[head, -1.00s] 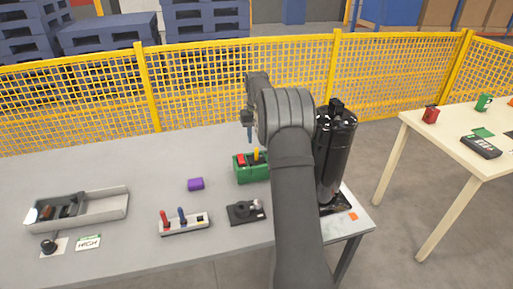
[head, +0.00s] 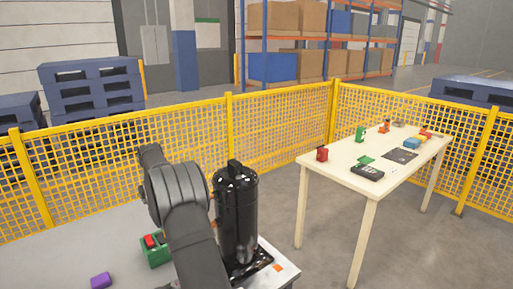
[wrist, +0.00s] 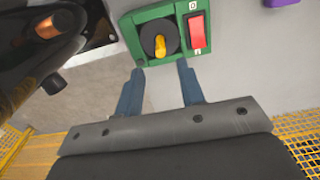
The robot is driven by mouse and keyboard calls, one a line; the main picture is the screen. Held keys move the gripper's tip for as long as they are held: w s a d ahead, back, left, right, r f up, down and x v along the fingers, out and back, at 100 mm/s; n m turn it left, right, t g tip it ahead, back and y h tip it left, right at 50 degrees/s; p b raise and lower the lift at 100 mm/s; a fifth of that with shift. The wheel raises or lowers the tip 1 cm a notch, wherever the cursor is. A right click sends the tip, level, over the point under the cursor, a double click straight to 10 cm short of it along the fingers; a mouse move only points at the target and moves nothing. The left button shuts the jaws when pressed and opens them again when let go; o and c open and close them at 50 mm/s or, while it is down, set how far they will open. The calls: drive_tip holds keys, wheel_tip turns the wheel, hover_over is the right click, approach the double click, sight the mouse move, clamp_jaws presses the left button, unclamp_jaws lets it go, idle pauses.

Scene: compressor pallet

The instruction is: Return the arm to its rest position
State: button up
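My arm (head: 190,235) rises from the bottom of the head view and bends at a large grey joint beside the black compressor. Its gripper is hidden there. In the wrist view my gripper (wrist: 160,68) shows two blue-grey fingers spread apart, with nothing between them. Just beyond the fingertips is a green switch box (wrist: 147,14) with a yellow rotary knob (wrist: 161,45) and a red rocker switch (wrist: 197,32). I cannot tell how far the fingers are from it. The box (head: 157,252) is partly behind my arm in the head view.
The tall black compressor (head: 237,215) stands close right of my arm, near the grey table's corner (head: 285,283). A purple block (head: 101,281) lies at lower left. A yellow mesh fence (head: 280,140) runs behind. A cream side table (head: 345,160) holds several small items.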

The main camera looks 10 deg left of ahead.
wheel_tip(320, 180, down, 9)
drive_tip(key=shift+r, duration=1.8)
